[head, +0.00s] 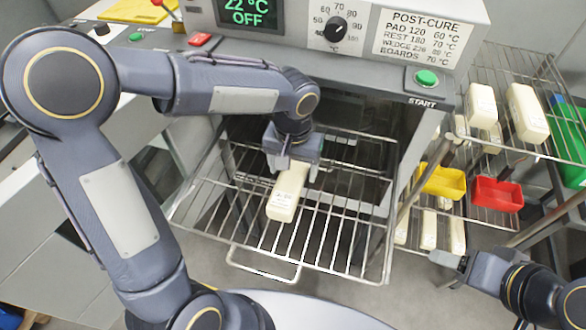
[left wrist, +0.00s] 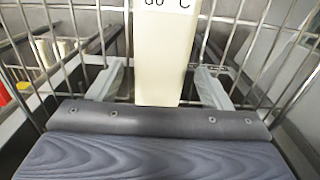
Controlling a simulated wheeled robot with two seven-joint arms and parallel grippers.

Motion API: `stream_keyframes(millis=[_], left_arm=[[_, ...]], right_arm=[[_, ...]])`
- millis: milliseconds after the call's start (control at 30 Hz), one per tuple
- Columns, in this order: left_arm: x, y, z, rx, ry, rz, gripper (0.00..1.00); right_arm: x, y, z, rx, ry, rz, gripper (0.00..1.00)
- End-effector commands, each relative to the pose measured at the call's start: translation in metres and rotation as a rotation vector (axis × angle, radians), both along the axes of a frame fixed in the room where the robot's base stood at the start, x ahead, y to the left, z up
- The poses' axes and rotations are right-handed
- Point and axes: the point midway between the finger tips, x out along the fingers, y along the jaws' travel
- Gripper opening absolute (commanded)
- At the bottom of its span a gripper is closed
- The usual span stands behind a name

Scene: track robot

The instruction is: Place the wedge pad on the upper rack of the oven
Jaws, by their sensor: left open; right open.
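A cream wedge pad (head: 287,192) with small dark print lies on the pulled-out wire rack (head: 235,216) of the oven. It also shows in the left wrist view (left wrist: 164,60), with "60 °C" partly readable on it. My left gripper (head: 293,170) is over the pad's far end. Its fingers (left wrist: 160,85) are spread on either side of the pad, with a gap at each side. The oven (head: 350,75) is open at the front, and its display reads 22 °C and OFF. My right gripper (head: 452,262) is empty at the lower right, near the shelf unit.
A wire shelf unit (head: 540,150) at the right holds several cream blocks, a yellow bin (head: 441,182) and a red bin (head: 497,194). A label (head: 419,38) lists pad types and temperatures. A green crate (head: 570,150) stands at the far right. The floor before the rack is clear.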

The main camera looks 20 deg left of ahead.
Motion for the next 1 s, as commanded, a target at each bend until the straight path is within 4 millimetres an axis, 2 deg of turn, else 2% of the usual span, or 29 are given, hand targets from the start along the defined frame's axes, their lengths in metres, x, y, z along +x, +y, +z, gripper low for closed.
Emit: stream_keyframes(millis=[200,433,600,800,933,1000], left_arm=[[0.001,-0.001,0.05,-0.003,-0.008,0.0,0.72],[0.001,0.0,0.091,-0.002,-0.005,-0.001,0.72],[0.0,0.0,0.104,-0.001,-0.002,0.0,0.72],[-0.002,0.003,0.107,-0.005,-0.006,0.002,0.72],[-0.017,0.021,0.111,-0.038,-0.033,0.013,0.72],[-0.034,0.038,0.113,-0.073,-0.063,0.025,0.72]], right_arm=[[0.0,0.0,0.001,0.0,0.001,0.0,0.57],[0.0,0.0,0.002,0.0,0.001,0.0,0.57],[0.0,0.0,0.003,0.0,0.0,0.0,0.57],[0.0,0.0,0.003,0.0,0.001,0.0,0.57],[0.0,0.0,0.003,0.0,0.0,0.0,0.57],[0.0,0.0,0.003,0.0,0.0,0.0,0.57]])
